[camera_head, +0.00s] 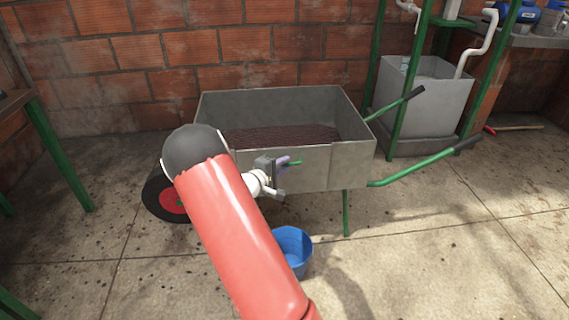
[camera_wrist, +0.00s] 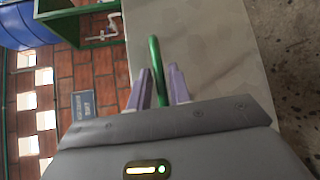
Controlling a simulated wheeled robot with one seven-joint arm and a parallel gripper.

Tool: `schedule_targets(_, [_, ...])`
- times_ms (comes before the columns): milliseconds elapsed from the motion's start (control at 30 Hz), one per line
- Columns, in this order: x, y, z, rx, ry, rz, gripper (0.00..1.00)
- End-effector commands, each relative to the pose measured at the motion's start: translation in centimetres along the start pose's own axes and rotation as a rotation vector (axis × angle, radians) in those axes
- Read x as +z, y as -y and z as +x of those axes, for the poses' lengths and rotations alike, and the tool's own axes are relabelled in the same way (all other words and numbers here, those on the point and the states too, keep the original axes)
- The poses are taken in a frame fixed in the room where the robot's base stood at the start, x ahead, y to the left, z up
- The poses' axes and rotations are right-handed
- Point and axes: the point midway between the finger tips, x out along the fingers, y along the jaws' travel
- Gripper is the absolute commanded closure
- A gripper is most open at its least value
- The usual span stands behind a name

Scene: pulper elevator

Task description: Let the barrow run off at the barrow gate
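The grey barrow (camera_head: 300,160) stands before the brick wall in the head view, with dark reddish-brown contents (camera_head: 280,135) inside. My gripper (camera_head: 284,164) is at its near side wall. A small green bar (camera_head: 296,163) shows at my fingertips, seemingly the barrow gate's handle; the gate's outline is partly hidden by my arm. In the wrist view the green bar (camera_wrist: 158,70) lies between the two purple fingers of my gripper (camera_wrist: 160,82), with narrow gaps on both sides. The fingers look open around it. The grey sheet wall (camera_wrist: 215,60) is behind.
A blue bucket (camera_head: 293,246) stands on the floor below, partly hidden by my arm. A grey tank (camera_head: 425,100) in a green frame is at the back right. The barrow's green handles (camera_head: 420,168) reach right. Floor at the front right is clear.

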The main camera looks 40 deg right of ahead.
Motion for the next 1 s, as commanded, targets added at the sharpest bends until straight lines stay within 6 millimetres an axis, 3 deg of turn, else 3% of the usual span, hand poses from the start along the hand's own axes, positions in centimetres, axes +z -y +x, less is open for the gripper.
schedule_targets(133, [0.07,0.02,1.05,0.000,0.002,0.000,0.80])
schedule_targets(400, [0.03,0.02,1.17,0.000,0.001,0.000,0.80])
schedule_targets(567, [0.04,0.02,1.16,-0.001,0.001,0.000,1.00])
schedule_targets(1000, [-0.20,0.33,1.05,0.007,0.000,0.008,1.00])
